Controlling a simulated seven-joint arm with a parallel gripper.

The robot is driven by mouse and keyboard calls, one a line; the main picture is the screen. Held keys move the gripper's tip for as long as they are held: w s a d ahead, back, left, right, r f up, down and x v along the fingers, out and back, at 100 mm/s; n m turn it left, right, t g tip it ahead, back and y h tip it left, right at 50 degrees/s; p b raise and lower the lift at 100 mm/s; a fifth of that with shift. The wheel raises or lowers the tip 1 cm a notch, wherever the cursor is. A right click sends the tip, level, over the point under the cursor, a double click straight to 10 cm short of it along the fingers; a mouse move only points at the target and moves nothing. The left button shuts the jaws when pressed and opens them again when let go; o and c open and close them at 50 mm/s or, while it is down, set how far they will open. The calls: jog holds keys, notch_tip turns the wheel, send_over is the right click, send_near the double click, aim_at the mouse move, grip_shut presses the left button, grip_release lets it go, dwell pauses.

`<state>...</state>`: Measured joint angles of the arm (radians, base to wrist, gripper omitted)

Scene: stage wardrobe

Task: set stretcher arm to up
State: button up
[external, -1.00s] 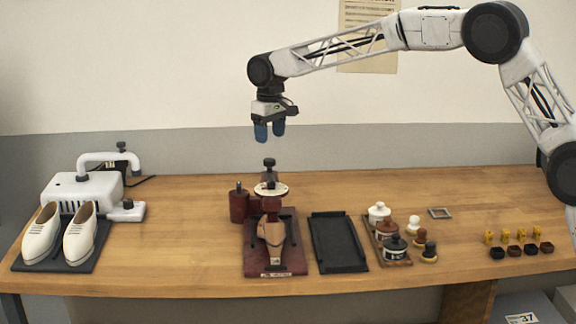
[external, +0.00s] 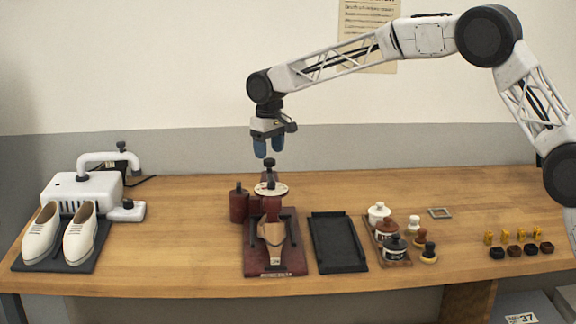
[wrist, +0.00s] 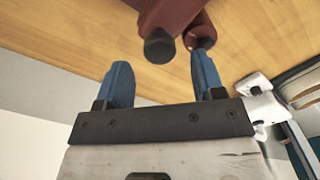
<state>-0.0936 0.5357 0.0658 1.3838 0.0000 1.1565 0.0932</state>
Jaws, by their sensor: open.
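The dark red shoe stretcher (external: 255,262) stands mid-bench, with a wooden foot form (external: 272,234) on its base and a pale round dial (external: 271,188) behind it. A black knob (external: 269,163) stands upright above the dial; I take it as the end of the stretcher arm. My gripper (external: 269,147) points down just above this knob, blue fingers open and empty. In the wrist view, a dark red arm with a black end (wrist: 160,46) shows beyond and between the fingers. I cannot tell whether anything touches.
A dark red canister (external: 238,205) stands left of the dial. A black tray (external: 338,243) and a rack of jars (external: 388,240) are to the right. A white machine (external: 88,188) with white shoes (external: 79,234) is at the left. The space above the bench is free.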

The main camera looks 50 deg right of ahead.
aim_at(269, 160)
jog(key=shift+f, duration=1.75)
grip_shut()
notch_tip(269, 160, up, 11)
jog(key=shift+f, duration=0.15)
jog(key=shift+c, duration=1.4)
grip_release()
jog(key=shift+o, duration=1.4)
jog(key=shift+f, duration=0.1)
